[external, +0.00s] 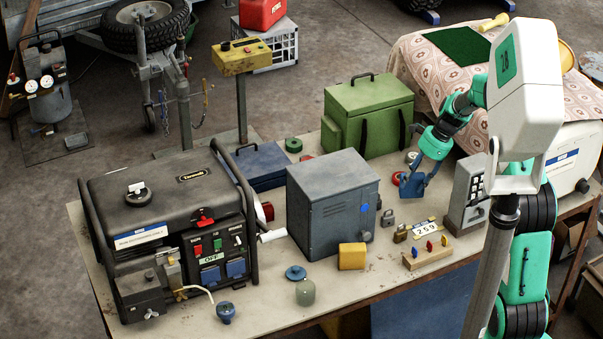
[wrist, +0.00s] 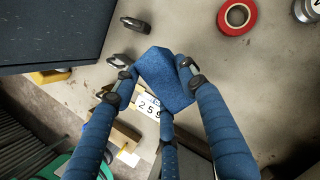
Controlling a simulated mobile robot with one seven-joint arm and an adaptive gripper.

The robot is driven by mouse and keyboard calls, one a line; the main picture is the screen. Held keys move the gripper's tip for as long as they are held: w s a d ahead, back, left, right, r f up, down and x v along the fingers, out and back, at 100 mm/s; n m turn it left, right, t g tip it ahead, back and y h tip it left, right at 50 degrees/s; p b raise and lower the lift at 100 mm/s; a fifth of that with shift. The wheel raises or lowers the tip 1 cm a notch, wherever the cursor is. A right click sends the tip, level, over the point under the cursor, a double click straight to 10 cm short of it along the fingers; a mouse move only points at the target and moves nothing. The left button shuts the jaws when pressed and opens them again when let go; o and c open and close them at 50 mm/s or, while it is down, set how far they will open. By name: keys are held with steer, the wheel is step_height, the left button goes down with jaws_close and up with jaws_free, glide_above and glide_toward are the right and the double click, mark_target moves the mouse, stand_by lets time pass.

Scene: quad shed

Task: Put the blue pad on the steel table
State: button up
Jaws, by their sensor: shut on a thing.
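The blue pad (wrist: 165,80) is gripped between the fingertips of my gripper (wrist: 160,76) in the wrist view. In the external view my gripper (external: 413,182) hangs over the right part of the pale-topped table (external: 345,291), with blue at its tip where pad and blue fingers are hard to tell apart. The pad appears to be above the tabletop; the exact gap cannot be told. Bare tabletop (wrist: 192,28) shows around the pad in the wrist view.
Near my gripper are a red tape roll (wrist: 237,16), padlocks (external: 388,218), a number plate (external: 425,228), a wooden block with pegs (external: 428,257) and a grey keypad box (external: 466,192). A grey metal cabinet (external: 333,205) and green box (external: 367,115) stand nearby.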

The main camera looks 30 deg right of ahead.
mark_target(409, 197)
steer(key=shift+f+b, duration=0.65)
steer(key=shift+f, duration=1.85)
steer(key=shift+f, duration=0.1)
steer(key=o, duration=0.8)
steer(key=shift+c, duration=0.2)
steer(key=p+v, duration=0.2)
steer(key=v, duration=1)
steer(key=shift+a+r, duration=0.1)
steer(key=shift+r, duration=0.15)
